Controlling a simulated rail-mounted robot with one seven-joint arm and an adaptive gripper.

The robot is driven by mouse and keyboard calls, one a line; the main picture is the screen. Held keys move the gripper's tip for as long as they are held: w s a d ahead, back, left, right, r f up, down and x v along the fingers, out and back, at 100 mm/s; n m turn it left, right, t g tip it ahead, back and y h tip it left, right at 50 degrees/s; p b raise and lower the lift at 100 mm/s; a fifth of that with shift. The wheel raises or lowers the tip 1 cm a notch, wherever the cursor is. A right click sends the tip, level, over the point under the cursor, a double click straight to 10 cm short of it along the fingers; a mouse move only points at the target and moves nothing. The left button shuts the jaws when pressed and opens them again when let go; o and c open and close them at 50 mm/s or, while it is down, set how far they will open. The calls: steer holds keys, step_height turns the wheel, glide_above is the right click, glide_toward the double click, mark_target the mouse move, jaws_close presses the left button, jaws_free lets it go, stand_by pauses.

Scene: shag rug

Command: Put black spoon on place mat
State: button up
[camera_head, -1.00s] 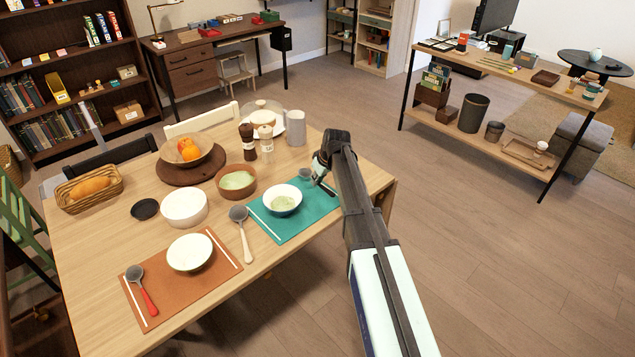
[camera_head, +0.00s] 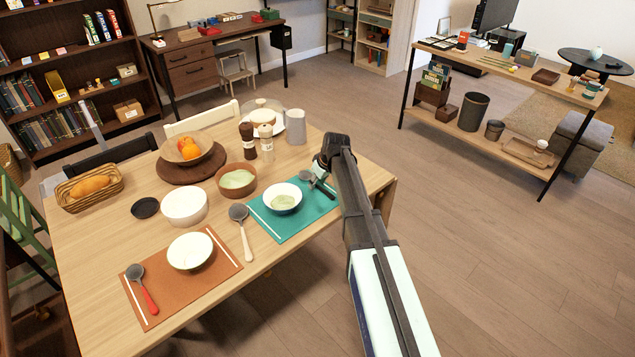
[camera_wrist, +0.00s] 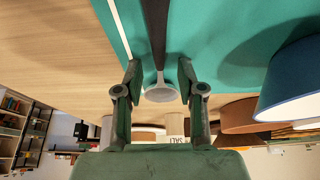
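The black spoon (camera_head: 322,187) has a black handle and a grey bowl. It lies at the right part of the teal place mat (camera_head: 266,222), beside a white bowl (camera_head: 283,198). In the wrist view, the black spoon's handle (camera_wrist: 156,30) runs over the teal mat (camera_wrist: 215,35). My gripper (camera_wrist: 159,72) is open, its two fingers on either side of the spoon's neck with gaps showing. In the head view, my gripper (camera_head: 325,163) is at the mat's far right end, and its fingers are partly hidden. I cannot tell the exact height of the spoon's bowl end.
A brown mat (camera_head: 160,300) holds a red-handled spoon (camera_head: 142,288) and a white bowl (camera_head: 190,252). A white-handled spoon (camera_head: 243,232) lies between the mats. Shakers (camera_head: 266,143), a grey canister (camera_head: 295,127) and a brown bowl (camera_head: 237,180) stand behind and left of my gripper.

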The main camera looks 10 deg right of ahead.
steer(key=b+v, duration=0.1)
steer(key=v, duration=1.1)
steer(key=shift+b, duration=0.35)
